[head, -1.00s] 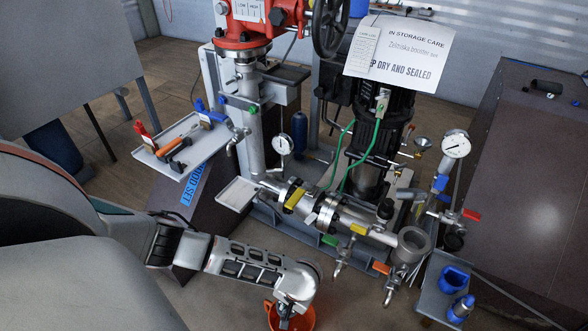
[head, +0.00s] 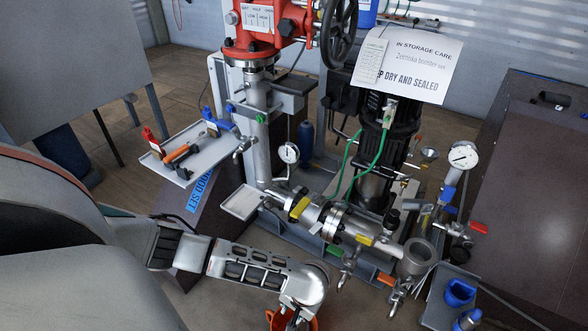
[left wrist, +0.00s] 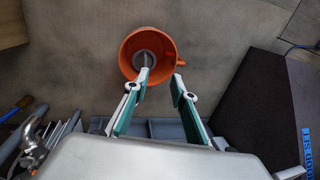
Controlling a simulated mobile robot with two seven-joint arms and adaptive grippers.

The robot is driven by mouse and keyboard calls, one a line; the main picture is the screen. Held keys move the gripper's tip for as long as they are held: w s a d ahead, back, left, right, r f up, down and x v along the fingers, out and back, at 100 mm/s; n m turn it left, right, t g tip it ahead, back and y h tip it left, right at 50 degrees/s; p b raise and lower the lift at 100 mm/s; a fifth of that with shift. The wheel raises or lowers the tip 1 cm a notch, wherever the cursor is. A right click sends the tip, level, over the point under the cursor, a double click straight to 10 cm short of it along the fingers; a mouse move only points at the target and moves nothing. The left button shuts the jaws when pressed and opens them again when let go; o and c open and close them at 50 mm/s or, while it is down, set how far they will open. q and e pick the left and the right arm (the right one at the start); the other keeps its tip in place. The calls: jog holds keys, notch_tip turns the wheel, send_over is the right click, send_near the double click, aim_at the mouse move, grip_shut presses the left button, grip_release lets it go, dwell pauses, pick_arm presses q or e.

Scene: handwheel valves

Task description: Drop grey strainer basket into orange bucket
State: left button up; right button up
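The orange bucket (left wrist: 172,54) stands on the floor, its open mouth facing the left wrist camera. In the head view only part of the bucket (head: 274,319) shows at the bottom edge, beneath my left gripper (head: 297,317). A round grey thing (left wrist: 141,61), which looks like the strainer basket, is inside the bucket; one fingertip partly covers it. In the left wrist view my left gripper (left wrist: 161,76) has its fingers spread, with nothing between them. Its tips overlap the near side of the bucket in the picture; I cannot tell their height above it. My right gripper is not in view.
The pipe and valve assembly (head: 320,215) stands right of my left arm, with an open-topped grey cup (head: 415,256) at its right end. A tray of tools (head: 207,152) is behind the arm. A blue container (head: 459,292) sits on a low shelf at right.

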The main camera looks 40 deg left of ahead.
pick_arm(q)
notch_tip(320, 180, up, 8)
jog(key=d, duration=0.1)
jog(key=shift+w+d, duration=0.2)
jog(key=shift+d, duration=0.05)
jog(key=shift+f, duration=0.1)
